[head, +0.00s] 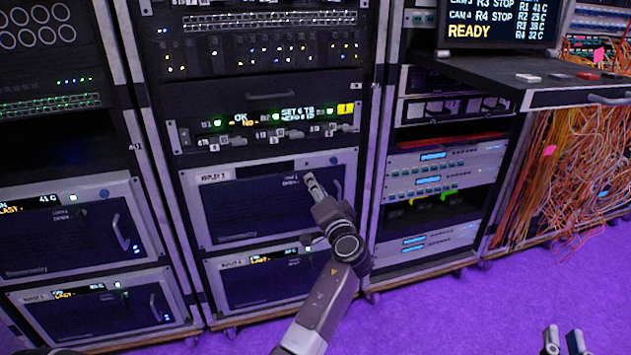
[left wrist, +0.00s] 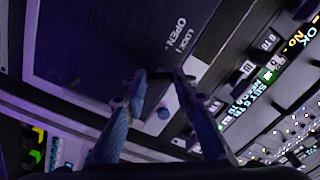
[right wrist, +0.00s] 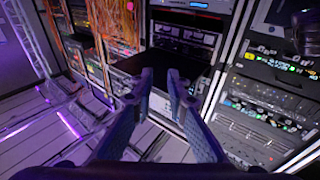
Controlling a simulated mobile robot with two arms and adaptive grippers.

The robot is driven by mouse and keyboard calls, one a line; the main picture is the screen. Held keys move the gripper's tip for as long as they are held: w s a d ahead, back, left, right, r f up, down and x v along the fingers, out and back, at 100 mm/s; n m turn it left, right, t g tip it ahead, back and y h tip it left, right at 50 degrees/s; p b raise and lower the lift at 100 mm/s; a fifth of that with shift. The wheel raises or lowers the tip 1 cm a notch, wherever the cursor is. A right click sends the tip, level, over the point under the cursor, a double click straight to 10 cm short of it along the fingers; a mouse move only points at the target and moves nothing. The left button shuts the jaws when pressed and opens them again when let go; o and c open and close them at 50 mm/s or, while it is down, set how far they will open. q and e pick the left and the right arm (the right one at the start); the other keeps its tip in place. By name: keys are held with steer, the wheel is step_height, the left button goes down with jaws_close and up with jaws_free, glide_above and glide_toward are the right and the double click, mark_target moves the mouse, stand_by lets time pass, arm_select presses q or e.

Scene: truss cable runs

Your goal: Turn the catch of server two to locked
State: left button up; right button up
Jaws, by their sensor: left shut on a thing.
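Server two (head: 245,208) is a grey-framed dark panel in the middle rack, with a label ending in 2 at its upper left. My left gripper (head: 311,182) is at its upper right corner, beside the small lock and open lettering. In the left wrist view, the fingers of my left gripper (left wrist: 164,73) are closed around a small dark bar, the catch (left wrist: 160,74). The OPEN and LOCK words are beside it. The catch's exact angle is hard to tell. My right gripper (head: 563,342) is at the lower right, with its fingers apart and empty.
A blue round button (head: 334,160) sits on the server's frame near my left gripper. Below is another similar server (head: 262,285). A row of small switches (head: 265,135) lies above. A shelf (head: 530,82) juts out at the upper right. Purple floor (head: 450,320) is clear in front.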

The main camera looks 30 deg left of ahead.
steer(key=s+d+f+g+h+p, duration=0.1)
steer(key=s+f+g, duration=0.1)
steer(key=f+g, duration=0.35)
steer(key=s+d+f+g+h+p, duration=0.1)
steer(key=s+d+f+g+p, duration=0.1)
steer(key=f, duration=0.6)
arm_select(q)
steer(key=m+p, duration=0.1)
steer(key=m, duration=0.5)
steer(key=shift+r+m, duration=0.1)
steer(key=shift+m, duration=0.2)
arm_select(e)
steer(key=s+d+f+g+h, duration=0.1)
steer(key=s+f+g, duration=0.1)
steer(key=s+f, duration=0.2)
steer(key=s+d+f+g+h, duration=0.1)
steer(key=s+d+f+g, duration=0.1)
steer(key=s, duration=0.4)
step_height(320, 180, down, 2)
steer(key=shift+d+f+m+g, duration=0.25)
steer(key=shift+d+m+g, duration=0.05)
steer(key=shift+g, duration=0.55)
steer(key=shift+s, duration=0.1)
arm_select(q)
steer(key=o, duration=1.1)
steer(key=shift+w, duration=0.1)
steer(key=shift+d, duration=0.15)
steer(key=v, duration=1.2)
